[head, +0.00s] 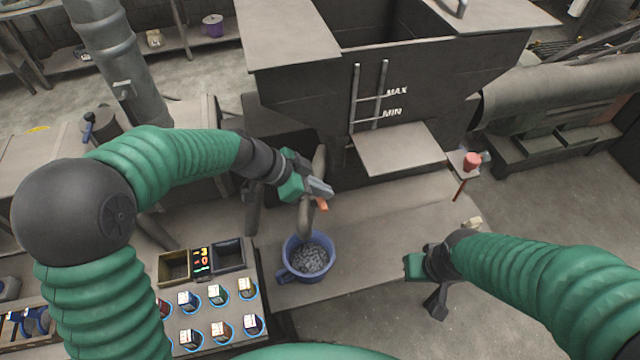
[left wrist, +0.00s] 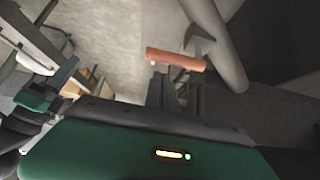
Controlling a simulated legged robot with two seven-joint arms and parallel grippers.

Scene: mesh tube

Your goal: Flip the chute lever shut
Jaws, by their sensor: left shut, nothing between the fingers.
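The chute lever (head: 321,203) has an orange handle and sits beside the grey, curved chute pipe (head: 303,215) below the hopper. In the left wrist view the lever's orange handle (left wrist: 175,59) lies across the picture just beyond the fingertips, with a metal bracket at its right end. My left gripper (head: 322,189) is shut and empty, right beside the handle; I cannot tell whether it touches. Its dark fingers (left wrist: 163,88) also show in the wrist view. My right gripper (head: 424,282) hangs to the right, away from the lever; its jaw opening is unclear.
A blue pot (head: 287,246) holding grey pellets stands under the chute's mouth. The dark hopper (head: 300,88) rises behind, with a grey ledge (head: 398,150) on its front. A red object (head: 472,159) is at the right. Several small containers stand on a tray (head: 178,336) at lower left.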

